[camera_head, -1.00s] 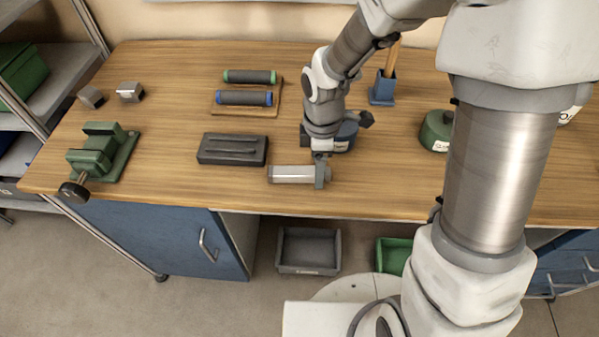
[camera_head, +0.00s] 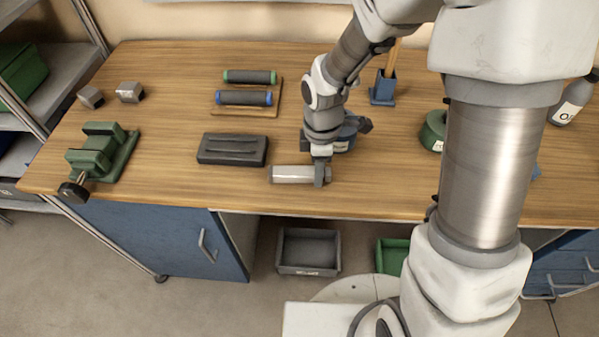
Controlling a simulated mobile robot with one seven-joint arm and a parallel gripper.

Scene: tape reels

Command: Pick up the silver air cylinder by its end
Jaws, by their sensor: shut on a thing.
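The silver air cylinder (camera_head: 291,174) lies on its side near the front edge of the wooden bench, its length running left to right. My gripper (camera_head: 320,176) points down at the cylinder's right end and is shut on it. A finger hides part of that end; a short piece shows just right of the finger. I cannot tell whether the cylinder touches the bench or hangs slightly above it.
A dark grey block (camera_head: 233,149) lies left of the cylinder. A green vise (camera_head: 101,152) stands farther left. Two rollers (camera_head: 244,98) lie on a wooden board behind. A grey bin (camera_head: 308,250) is below the bench.

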